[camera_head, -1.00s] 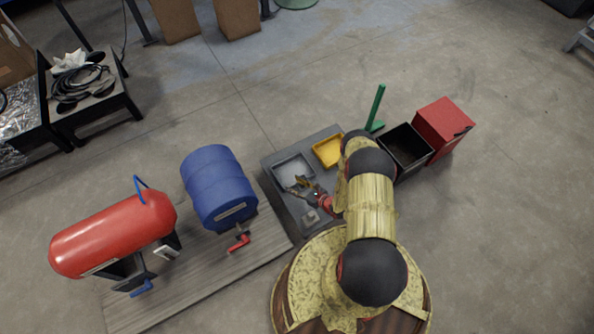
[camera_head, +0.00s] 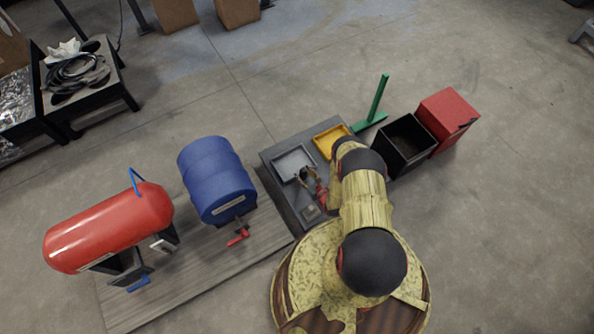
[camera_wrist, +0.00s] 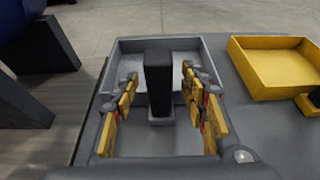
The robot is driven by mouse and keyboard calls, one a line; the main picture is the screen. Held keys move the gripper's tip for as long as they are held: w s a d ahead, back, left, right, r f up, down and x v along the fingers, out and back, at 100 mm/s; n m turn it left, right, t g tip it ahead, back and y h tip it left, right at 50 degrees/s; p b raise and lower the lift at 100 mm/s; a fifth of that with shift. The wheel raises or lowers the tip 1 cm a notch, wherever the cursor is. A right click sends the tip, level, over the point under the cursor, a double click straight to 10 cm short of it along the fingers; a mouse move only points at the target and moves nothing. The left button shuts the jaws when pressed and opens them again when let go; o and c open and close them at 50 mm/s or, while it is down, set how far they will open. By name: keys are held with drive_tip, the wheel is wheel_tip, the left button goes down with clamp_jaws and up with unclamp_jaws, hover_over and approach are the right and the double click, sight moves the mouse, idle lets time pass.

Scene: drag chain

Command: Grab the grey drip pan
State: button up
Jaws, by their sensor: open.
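The grey drip pan (camera_head: 293,162) is a shallow rectangular tray on the dark grey platform, left of a yellow pan (camera_head: 331,139). In the wrist view the grey pan (camera_wrist: 128,72) lies straight ahead, with a dark upright block (camera_wrist: 158,82), apparently its handle, at its near side. My gripper (camera_head: 304,174) is at the pan's near right side. In the wrist view my gripper's fingers (camera_wrist: 160,76) are open, one on each side of the dark block, with gaps showing. The block hides part of the pan's middle.
The yellow pan (camera_wrist: 275,68) is close on the right. A blue drum (camera_head: 216,180) and a red tank (camera_head: 108,228) stand on a wooden base at left. A black bin (camera_head: 405,145), a red box (camera_head: 447,118) and a green post (camera_head: 377,98) stand at right.

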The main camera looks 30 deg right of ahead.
drive_tip(key=shift+x, duration=0.9)
drive_tip(key=shift+c, duration=0.4)
clamp_jaws()
